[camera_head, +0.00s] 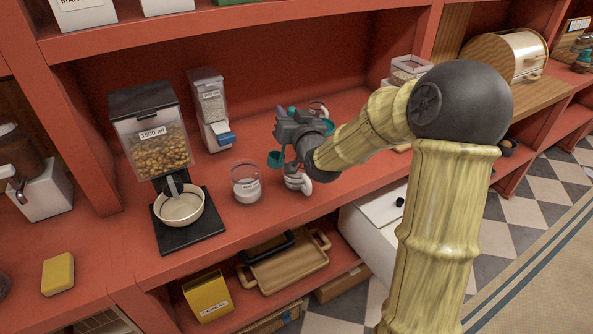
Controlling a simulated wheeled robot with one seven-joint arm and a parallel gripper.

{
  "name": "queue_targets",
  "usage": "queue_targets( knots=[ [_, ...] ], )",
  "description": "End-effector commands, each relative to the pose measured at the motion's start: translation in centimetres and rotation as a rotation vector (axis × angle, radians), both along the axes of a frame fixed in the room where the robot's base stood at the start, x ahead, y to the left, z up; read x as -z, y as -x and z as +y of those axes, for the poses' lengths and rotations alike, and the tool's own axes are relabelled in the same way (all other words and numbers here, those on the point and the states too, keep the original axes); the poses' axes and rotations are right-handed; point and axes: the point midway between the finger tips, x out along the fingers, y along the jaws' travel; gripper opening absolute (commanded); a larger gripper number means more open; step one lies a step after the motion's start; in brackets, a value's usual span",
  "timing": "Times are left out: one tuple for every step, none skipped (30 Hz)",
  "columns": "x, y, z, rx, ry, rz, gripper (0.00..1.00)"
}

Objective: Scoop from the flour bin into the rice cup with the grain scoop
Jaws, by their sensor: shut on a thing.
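My gripper (284,138) is at the end of my bamboo-like arm, above the red counter (225,165). It is shut on a teal scoop (275,159), whose small bowl hangs just above and right of a clear glass cup (246,186). The cup stands upright with pale contents and a small label too blurred to read, so I cannot confirm it is the rice cup. I cannot tell whether the scoop holds anything. I cannot identify the flour bin; my arm hides part of the counter behind it.
A 1500 ml dispenser (153,140) stands left, with a cream bowl (181,206) under its spout. A smaller dispenser (209,108) is behind. A white rounded object (298,182) sits under my gripper. A clear grain container (408,68) is partly behind my arm.

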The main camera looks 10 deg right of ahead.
Motion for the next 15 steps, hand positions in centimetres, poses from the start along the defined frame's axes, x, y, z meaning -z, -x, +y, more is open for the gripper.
queue_targets(
  knots=[
    [0.3,0.1,0.5,-0.002,0.029,-0.008,0.00],
    [0.3,0.1,0.8,-0.003,0.048,-0.010,0.00],
    [0.3,0.2,1.1,-0.002,0.068,-0.015,0.00],
    [0.3,0.2,1.3,-0.002,0.085,-0.018,0.00],
    [0.3,0.3,1.5,-0.001,0.101,-0.020,0.00],
    [0.3,0.3,1.7,-0.002,0.123,-0.023,0.00],
    [0.3,0.4,2.0,-0.002,0.138,-0.026,0.00],
    [0.3,0.4,2.2,-0.002,0.154,-0.029,0.00],
    [0.3,0.4,2.4,-0.001,0.173,-0.033,0.00],
    [0.4,0.5,2.6,-0.001,0.188,-0.035,0.00],
    [0.4,0.5,2.8,-0.002,0.203,-0.038,0.00],
    [0.3,0.5,3.0,-0.001,0.218,-0.040,0.00],
    [0.2,0.5,3.0,0.000,0.223,-0.041,0.00],
    [0.1,0.5,2.9,0.000,0.223,-0.039,0.00],
    [0.0,0.5,2.9,0.000,0.222,-0.039,0.00]
  ],
)
